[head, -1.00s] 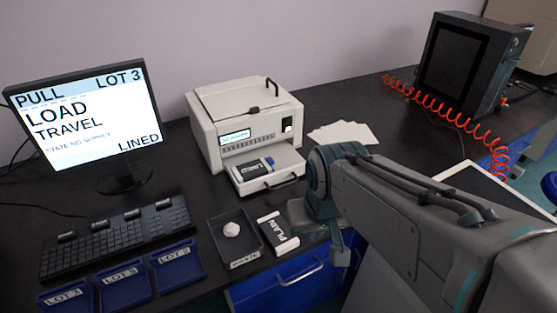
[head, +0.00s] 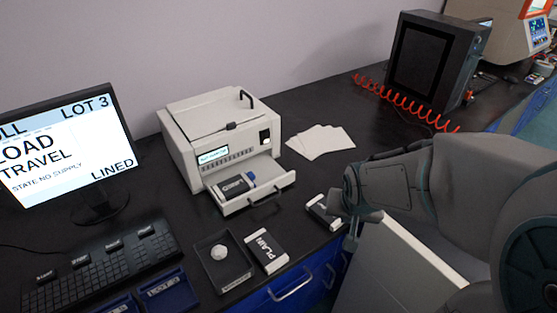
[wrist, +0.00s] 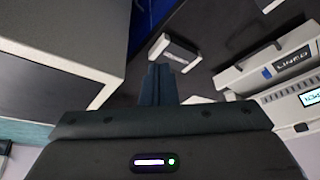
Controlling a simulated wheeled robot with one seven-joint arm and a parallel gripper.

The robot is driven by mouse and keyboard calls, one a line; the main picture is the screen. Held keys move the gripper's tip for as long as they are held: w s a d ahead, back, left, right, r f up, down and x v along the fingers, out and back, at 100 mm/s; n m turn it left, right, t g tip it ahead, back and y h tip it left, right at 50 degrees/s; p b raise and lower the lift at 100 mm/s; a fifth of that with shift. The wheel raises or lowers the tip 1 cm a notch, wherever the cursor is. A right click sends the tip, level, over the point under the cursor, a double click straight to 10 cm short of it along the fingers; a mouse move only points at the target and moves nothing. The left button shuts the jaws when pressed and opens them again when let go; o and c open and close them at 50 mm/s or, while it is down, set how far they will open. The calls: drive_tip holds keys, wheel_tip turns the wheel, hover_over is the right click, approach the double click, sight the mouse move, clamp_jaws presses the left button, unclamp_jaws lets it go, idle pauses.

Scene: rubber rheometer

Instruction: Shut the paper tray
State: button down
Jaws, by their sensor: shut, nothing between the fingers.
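The white printer (head: 180,160) stands on the black bench. Its paper tray (head: 288,181) is pulled out at the front, with a dark handle (head: 265,199). A labelled dark and white pack (head: 232,187) with a blue part lies in the tray. In the wrist view the tray (wrist: 290,48) is at the right, with its handle at the upper edge. My gripper (wrist: 158,72) is shut and empty, apart from the tray. In the head view my gripper (head: 351,236) is low and to the right of the tray; its fingertips are hard to make out.
A black and white pack (head: 322,212) lies near my gripper, and the PLAIN pack (head: 266,253) is farther left. A dark bin (head: 222,278) holds a crumpled white lump. Paper sheets (head: 320,141) lie right of the printer. A white-edged slab (head: 395,262) is below my arm.

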drive_tip(key=w+a+f+m+t+y+p, duration=0.2)
drive_tip(key=w+a+f+m+p, duration=0.1)
drive_tip(key=w+f+p, duration=0.3)
drive_tip(key=a+f+m+y+p, duration=0.1)
drive_tip(key=a, duration=0.1)
drive_tip(key=w+a+f+m+t+y+p, duration=0.1)
drive_tip(key=a+f+m+y+p, duration=0.1)
drive_tip(key=a, duration=0.1)
drive_tip(key=a+f+m+t+y+p, duration=0.1)
drive_tip(key=a+m+p, duration=0.1)
drive_tip(key=a, duration=0.1)
drive_tip(key=shift+w+f+y, duration=0.2)
drive_tip(key=shift+f+y, duration=0.1)
drive_tip(key=shift+f, duration=0.05)
drive_tip(key=b, duration=0.3)
drive_tip(key=w+b, duration=0.1)
drive_tip(key=b, duration=0.1)
drive_tip(key=shift+w+a+f+b, duration=0.1)
drive_tip(key=shift+a+f+b, duration=0.2)
drive_tip(key=shift+b, duration=0.6)
drive_tip(key=b, duration=0.3)
drive_tip(key=f+b, duration=0.1)
drive_tip(key=b, duration=0.2)
drive_tip(key=shift+w+a+b, duration=0.15)
drive_tip(key=shift+b, duration=0.2)
